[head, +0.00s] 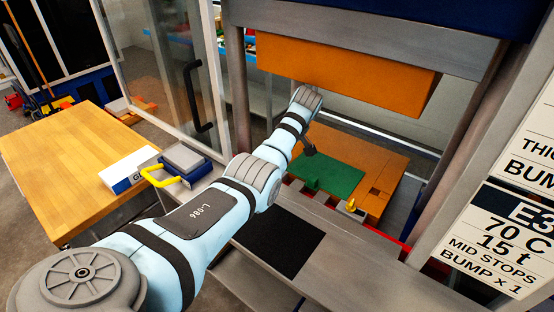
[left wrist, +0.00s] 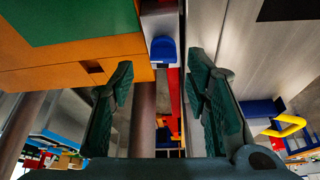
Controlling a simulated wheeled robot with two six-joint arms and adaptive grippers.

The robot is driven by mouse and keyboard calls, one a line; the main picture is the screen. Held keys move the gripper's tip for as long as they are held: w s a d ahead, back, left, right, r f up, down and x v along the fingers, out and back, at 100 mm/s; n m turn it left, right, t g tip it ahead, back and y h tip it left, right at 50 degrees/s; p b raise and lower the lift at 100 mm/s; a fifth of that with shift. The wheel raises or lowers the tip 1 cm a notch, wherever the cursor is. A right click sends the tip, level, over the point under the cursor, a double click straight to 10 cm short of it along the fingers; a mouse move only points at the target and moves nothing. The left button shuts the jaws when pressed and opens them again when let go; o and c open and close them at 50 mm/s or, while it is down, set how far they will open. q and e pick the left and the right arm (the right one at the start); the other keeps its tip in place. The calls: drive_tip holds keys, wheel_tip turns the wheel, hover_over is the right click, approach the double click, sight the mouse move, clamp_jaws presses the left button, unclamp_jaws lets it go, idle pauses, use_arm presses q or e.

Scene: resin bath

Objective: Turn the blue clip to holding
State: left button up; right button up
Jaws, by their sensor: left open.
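The blue clip (left wrist: 163,50) shows in the left wrist view, mounted on a grey block at the front edge of the orange platen. It lies between and beyond my left gripper's fingertips (left wrist: 163,68). The dark green fingers are spread apart with nothing between them. I cannot make out the blue clip in the head view. My right gripper is in neither view.
The lower orange platen (head: 388,160) carries a green plate (head: 342,178). A yellow clip (head: 351,205) sits at its front edge. The upper orange block (head: 345,75) hangs above. A black mat (head: 278,240) lies in front. A wooden table (head: 70,150) stands left.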

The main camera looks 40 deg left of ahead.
use_arm(q)
drive_tip(key=shift+s+a+f, duration=0.1)
drive_tip(key=shift+s+f, duration=0.05)
drive_tip(key=shift+f, duration=0.4)
drive_tip(key=shift+s+a+f, duration=0.1)
drive_tip(key=shift+f, duration=0.4)
drive_tip(key=shift+w, duration=0.1)
clamp_jaws()
